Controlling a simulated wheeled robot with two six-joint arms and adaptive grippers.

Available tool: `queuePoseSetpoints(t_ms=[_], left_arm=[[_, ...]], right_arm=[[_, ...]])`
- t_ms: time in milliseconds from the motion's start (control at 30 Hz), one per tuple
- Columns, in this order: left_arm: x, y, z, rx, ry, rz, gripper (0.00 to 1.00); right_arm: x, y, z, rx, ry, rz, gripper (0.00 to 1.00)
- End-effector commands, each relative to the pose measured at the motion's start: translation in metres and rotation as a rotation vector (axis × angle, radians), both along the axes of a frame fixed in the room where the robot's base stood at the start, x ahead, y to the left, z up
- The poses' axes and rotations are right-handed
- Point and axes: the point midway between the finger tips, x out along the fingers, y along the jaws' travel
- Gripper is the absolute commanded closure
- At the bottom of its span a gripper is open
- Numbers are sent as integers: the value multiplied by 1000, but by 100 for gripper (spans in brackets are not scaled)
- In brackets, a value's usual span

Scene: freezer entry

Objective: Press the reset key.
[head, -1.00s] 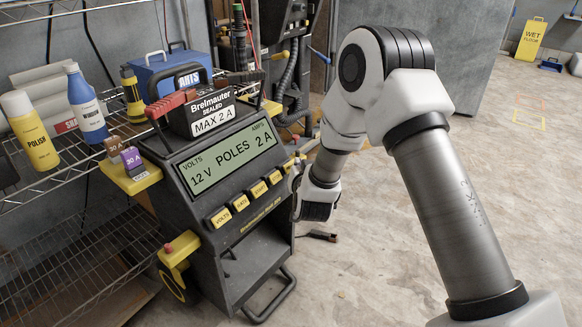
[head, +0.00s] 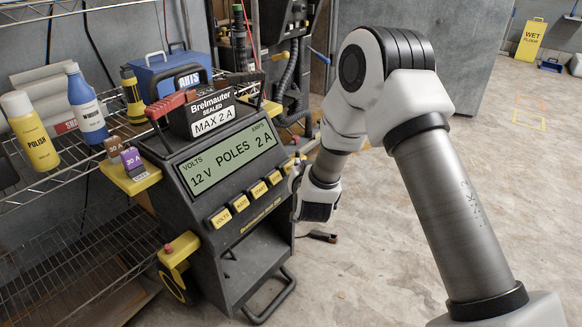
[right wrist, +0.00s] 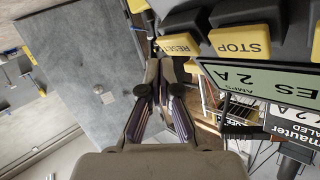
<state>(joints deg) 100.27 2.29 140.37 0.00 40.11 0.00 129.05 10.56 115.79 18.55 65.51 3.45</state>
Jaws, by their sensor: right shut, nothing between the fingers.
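The charger (head: 215,245) is a dark wheeled cabinet with a green display (head: 228,160) reading 12 V, POLES, 2 A. A row of yellow keys lies below the display. The right wrist view shows the STOP key (right wrist: 240,42) upside down, and beside it a yellow key (right wrist: 178,45) with lettering that starts with RES, which I take as the reset key. My right gripper (right wrist: 160,70) is shut and empty, its fingertips close to this key's edge. I cannot tell whether they touch it. In the head view the fingers are mostly hidden at the charger's right side. My left gripper is not in view.
A wire shelf (head: 60,240) with bottles stands at left, and a blue box (head: 172,70) behind. A dark object (head: 320,236) lies on the floor.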

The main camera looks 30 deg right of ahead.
Motion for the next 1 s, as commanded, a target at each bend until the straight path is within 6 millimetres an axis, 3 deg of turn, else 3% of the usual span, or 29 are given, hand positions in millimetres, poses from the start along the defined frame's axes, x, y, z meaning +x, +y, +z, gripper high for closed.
queuePoseSetpoints(t_ms=[1000], left_arm=[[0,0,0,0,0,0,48]], right_arm=[[10,4,-7,0,0,0,100]])
